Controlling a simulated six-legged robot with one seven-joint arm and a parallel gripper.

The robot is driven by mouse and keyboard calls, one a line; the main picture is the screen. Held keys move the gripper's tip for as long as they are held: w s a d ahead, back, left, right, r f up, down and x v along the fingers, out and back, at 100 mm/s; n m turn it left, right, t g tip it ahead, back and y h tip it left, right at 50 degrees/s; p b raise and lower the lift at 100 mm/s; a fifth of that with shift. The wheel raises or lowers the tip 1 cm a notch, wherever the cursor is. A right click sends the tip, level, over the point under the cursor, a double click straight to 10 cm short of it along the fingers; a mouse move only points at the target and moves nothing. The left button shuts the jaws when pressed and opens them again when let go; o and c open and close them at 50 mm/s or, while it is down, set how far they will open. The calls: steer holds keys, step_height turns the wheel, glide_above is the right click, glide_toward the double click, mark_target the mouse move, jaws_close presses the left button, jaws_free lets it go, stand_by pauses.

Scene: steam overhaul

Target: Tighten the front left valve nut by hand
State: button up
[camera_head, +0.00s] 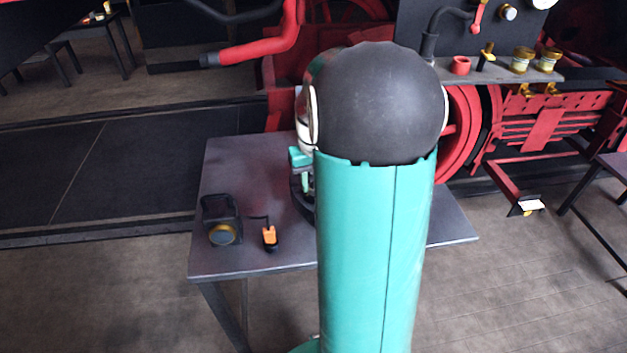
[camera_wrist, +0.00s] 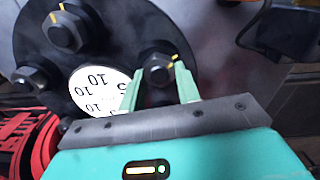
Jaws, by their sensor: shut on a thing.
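In the wrist view a dark round flange (camera_wrist: 112,35) carries several dark hex nuts. One valve nut (camera_wrist: 158,70), with yellow marks at its upper edge, lies between the two pale green fingers of my gripper (camera_wrist: 158,77). The fingers are shut on this nut, one on each side. A second nut (camera_wrist: 65,32) with a yellow mark sits at the upper left, and another nut (camera_wrist: 35,78) at the left. A white disc (camera_wrist: 98,86) with printed numbers sits beside the left finger, partly hidden.
A dark table (camera_head: 250,170) stands under my arm, with a lantern (camera_head: 222,228) and an orange-black tool (camera_head: 269,235) on it. Red machinery (camera_head: 545,130) and a shelf (camera_head: 500,77) with brass cups stand behind. A red pipe (camera_head: 260,50) crosses the upper middle. Floor is clear at left.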

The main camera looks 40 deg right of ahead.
steer(key=shift+m, duration=0.8)
steer(key=o, duration=1)
step_height(320, 180, up, 14)
steer(key=shift+f, duration=0.1)
steer(key=shift+a, duration=0.1)
